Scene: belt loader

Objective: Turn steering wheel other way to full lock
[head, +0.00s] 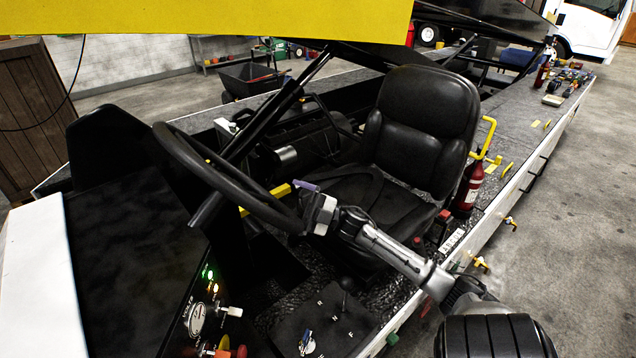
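My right gripper (306,203) is at the wheel's near right end, right beside the rim. A purple finger part shows above the rim there. The other finger is hidden, so I cannot tell whether the fingers are closed on the rim. My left gripper is not in view.
A dashboard with a gauge (196,318) and lit indicators is at lower left. A gear selector panel (325,325) marked R, N, F sits below my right arm. A red extinguisher (468,188) and a yellow handle (487,137) stand right of the seat.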

